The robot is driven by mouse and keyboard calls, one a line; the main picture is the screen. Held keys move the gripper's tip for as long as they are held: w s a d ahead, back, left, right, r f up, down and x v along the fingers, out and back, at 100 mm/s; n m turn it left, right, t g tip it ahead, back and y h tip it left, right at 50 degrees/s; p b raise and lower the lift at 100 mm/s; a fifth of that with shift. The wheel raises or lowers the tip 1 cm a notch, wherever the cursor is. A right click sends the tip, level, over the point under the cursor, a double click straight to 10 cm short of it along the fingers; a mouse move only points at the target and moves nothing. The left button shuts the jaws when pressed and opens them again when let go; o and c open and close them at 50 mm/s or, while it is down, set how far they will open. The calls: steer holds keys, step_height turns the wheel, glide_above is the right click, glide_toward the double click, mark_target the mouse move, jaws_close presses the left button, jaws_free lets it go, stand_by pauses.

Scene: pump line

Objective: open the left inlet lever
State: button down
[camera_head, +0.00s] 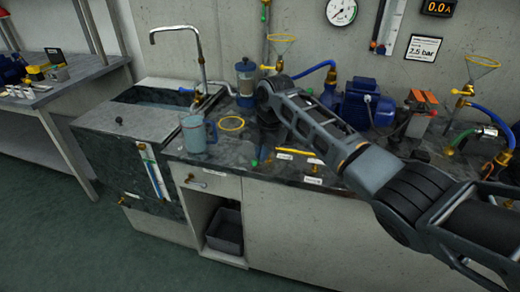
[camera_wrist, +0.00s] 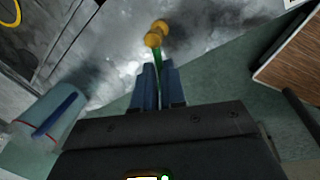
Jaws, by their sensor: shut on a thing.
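In the wrist view my gripper (camera_wrist: 158,76) has its two dark blue fingers close together on a thin green lever (camera_wrist: 158,58). A rounded brass-coloured fitting (camera_wrist: 154,38) shows at the lever's far end. In the head view my arm hides the gripper. There, a small green and brass piece (camera_head: 255,162) shows on the counter below the arm's bend. A yellow lever (camera_head: 314,161) lies to its right, near small white labels too small to read. I cannot tell from the labels which lever is the left inlet.
A clear bluish jug (camera_head: 194,134) stands on the dark counter (camera_head: 228,160), left of a yellow ring (camera_head: 231,123); the jug also shows in the wrist view (camera_wrist: 50,112). A sink (camera_head: 150,95) is farther left. A blue pump (camera_head: 368,103) stands behind my arm.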

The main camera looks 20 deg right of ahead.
steer(key=n, duration=0.1)
steer(key=n+b, duration=0.1)
steer(key=n, duration=0.1)
steer(key=s+d+n, duration=0.1)
steer(key=n, duration=0.1)
steer(key=shift+d+g+y, duration=0.1)
steer(key=shift+g+y, duration=0.3)
stand_by(0.4)
steer(key=c, duration=1.2)
jaws_free()
steer(key=shift+d+r, duration=0.1)
steer(key=shift+r, duration=0.05)
step_height(320, 180, up, 7)
steer(key=d, duration=0.1)
steer(key=shift+s+r+b, duration=0.2)
steer(key=shift+s+b, duration=0.2)
steer(key=shift+s, duration=0.05)
steer(key=shift+d, duration=0.1)
